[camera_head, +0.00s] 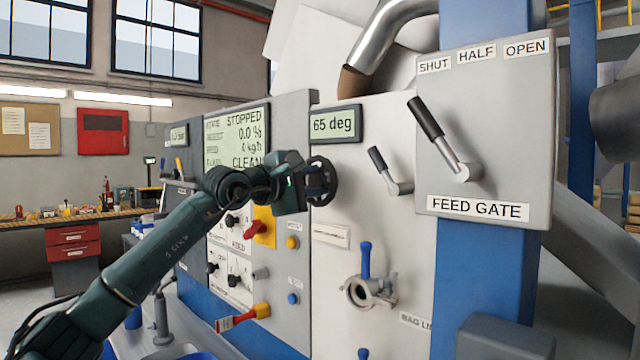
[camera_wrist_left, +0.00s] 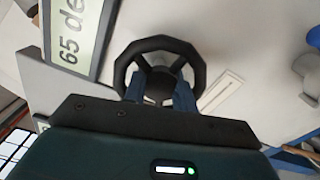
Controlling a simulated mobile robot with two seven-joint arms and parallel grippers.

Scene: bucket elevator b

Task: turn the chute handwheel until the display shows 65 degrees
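The chute handwheel (camera_head: 321,181) is a dark spoked wheel on the pale machine front, just below the display (camera_head: 335,124), which reads 65 deg. My left gripper (camera_head: 308,182) reaches it from the left in the head view and covers part of it. In the left wrist view, the handwheel (camera_wrist_left: 160,52) is straight ahead, with the two blue fingers (camera_wrist_left: 160,95) on either side of its dark middle part, shut on it. The display (camera_wrist_left: 78,35) also shows there, turned sideways. My right gripper is out of view.
The feed gate box (camera_head: 485,140) with its lever stands to the right. A smaller lever (camera_head: 390,172) and a blue-handled valve (camera_head: 367,285) are right of the wheel. A status screen (camera_head: 237,138) reading STOPPED and a knob panel are behind my left arm.

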